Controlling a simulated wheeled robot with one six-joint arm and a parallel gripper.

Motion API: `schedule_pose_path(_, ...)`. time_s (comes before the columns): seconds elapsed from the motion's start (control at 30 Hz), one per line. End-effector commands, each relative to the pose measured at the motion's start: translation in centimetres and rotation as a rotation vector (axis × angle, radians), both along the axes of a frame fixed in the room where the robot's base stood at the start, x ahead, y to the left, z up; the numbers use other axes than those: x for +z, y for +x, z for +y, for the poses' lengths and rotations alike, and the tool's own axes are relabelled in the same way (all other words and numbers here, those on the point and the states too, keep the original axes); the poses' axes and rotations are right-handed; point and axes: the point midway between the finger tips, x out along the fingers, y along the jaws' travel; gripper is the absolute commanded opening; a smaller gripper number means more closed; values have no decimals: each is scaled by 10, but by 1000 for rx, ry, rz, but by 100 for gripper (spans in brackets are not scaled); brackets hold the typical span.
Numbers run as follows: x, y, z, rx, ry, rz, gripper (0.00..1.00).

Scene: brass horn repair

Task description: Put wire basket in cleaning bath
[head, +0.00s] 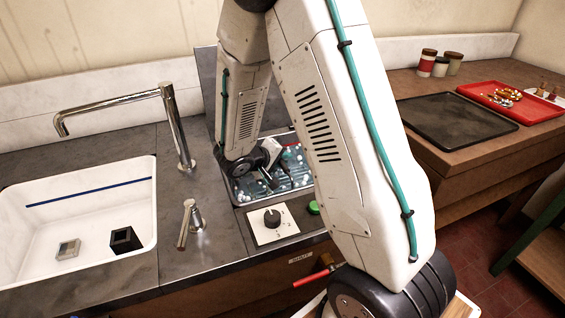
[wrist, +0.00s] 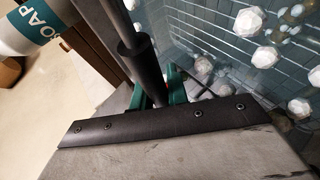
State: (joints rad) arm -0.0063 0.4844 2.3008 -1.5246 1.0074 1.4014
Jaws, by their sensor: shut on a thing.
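The cleaning bath (head: 238,200) is a sunken tank in the grey counter, with bluish liquid and white foam-like lumps. My gripper (head: 266,172) is low over its left part in the head view. In the wrist view my gripper (wrist: 158,92) has its green-padded fingers shut on a dark upright handle. Thin crossing wires of the wire basket (wrist: 182,38) show beside the handle, among the lumps in the bath. My arm and gripper hide much of the basket in the head view. I cannot tell whether it rests on the bath floor.
A white sink (head: 75,215) with a chrome tap (head: 178,130) lies left; two small blocks are in it. A control panel (head: 270,222) with a knob fronts the bath. A black tray (head: 460,115) and red tray (head: 515,100) lie right. A soap bottle (wrist: 35,28) shows in the wrist view.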

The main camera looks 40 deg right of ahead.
Motion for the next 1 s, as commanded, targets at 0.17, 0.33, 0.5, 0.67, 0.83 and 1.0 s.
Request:
schedule_pose_path(0.17,-9,1,0,1,-1,-2,0)
schedule_pose_path(0.33,-8,0,0,0,-1,-2,0)
schedule_pose_path(0.5,-11,0,0,0,0,-1,27)
schedule_pose_path(0.67,-11,0,0,0,0,-1,38)
schedule_pose_path(0.83,-10,0,0,0,0,-1,38)
schedule_pose_path(1.0,-1,-1,12,2,-1,-4,38)
